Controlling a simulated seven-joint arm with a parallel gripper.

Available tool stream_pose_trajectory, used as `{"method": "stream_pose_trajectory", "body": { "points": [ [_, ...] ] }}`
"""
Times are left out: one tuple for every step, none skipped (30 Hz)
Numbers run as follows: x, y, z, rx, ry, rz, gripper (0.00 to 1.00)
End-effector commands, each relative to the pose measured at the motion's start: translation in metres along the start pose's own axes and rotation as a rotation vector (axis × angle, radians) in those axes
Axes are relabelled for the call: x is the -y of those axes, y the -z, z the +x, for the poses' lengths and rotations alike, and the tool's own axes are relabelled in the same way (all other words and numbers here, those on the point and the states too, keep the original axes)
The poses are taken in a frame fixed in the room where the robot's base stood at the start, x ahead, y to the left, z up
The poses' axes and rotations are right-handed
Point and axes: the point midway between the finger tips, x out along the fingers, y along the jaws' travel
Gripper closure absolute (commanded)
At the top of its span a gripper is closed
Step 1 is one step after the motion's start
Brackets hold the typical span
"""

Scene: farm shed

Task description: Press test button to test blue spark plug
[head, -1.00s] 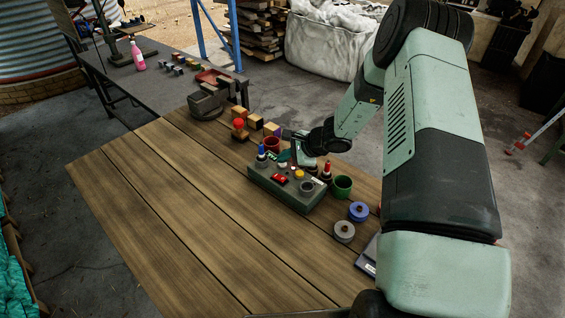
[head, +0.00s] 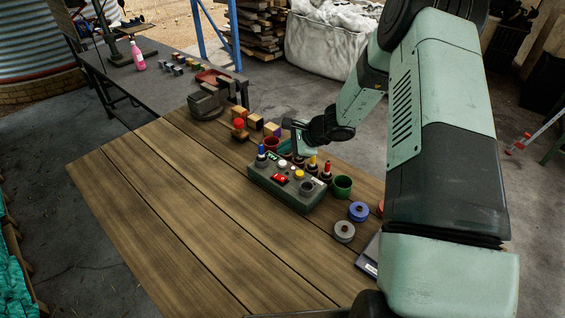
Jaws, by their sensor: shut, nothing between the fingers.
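The green tester box (head: 284,194) sits on the wooden table. A blue-topped spark plug (head: 261,153) stands upright at the box's left end. The box top carries a red switch (head: 279,180), a pale yellow button (head: 299,174), a small green-lit display (head: 271,156) and a dark round socket (head: 307,186). My gripper (head: 298,154) is shut and empty, pointing down behind the box's back edge. Its fingertips are small and partly lost among things behind the box; I cannot tell whether they touch anything.
Yellow (head: 312,163) and red (head: 326,168) spark plugs stand behind the box. A green cup (head: 342,186), blue spool (head: 358,211) and grey spool (head: 344,231) lie to the right. The table's front left is clear.

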Motion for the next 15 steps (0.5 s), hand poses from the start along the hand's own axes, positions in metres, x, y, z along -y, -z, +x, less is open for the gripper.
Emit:
{"method": "stream_pose_trajectory", "body": {
  "points": [
    [0.003, -0.003, -0.004, -0.001, 0.001, -0.001, 1.0],
    [0.004, -0.005, -0.006, -0.001, 0.0, -0.002, 1.0],
    [0.006, -0.007, -0.009, -0.001, 0.0, -0.003, 1.0],
    [0.008, -0.008, -0.011, -0.001, 0.0, -0.002, 1.0],
    [0.01, -0.01, -0.013, -0.001, 0.001, -0.002, 1.0],
    [0.012, -0.011, -0.015, 0.0, 0.001, -0.002, 1.0],
    [0.013, -0.013, -0.017, 0.0, 0.0, -0.001, 1.0],
    [0.013, -0.013, -0.018, 0.0, 0.0, -0.001, 1.0],
    [0.014, -0.015, -0.02, 0.0, 0.0, -0.001, 1.0],
    [0.015, -0.015, -0.021, 0.0, 0.0, -0.001, 1.0],
    [0.015, -0.016, -0.021, 0.0, 0.0, -0.001, 1.0],
    [0.015, -0.016, -0.021, 0.0, -0.001, -0.001, 1.0],
    [0.015, -0.016, -0.021, 0.0, -0.001, 0.0, 1.0],
    [0.015, -0.016, -0.021, 0.001, -0.001, 0.0, 1.0],
    [0.015, -0.016, -0.021, 0.0, -0.001, 0.0, 1.0]
  ]
}}
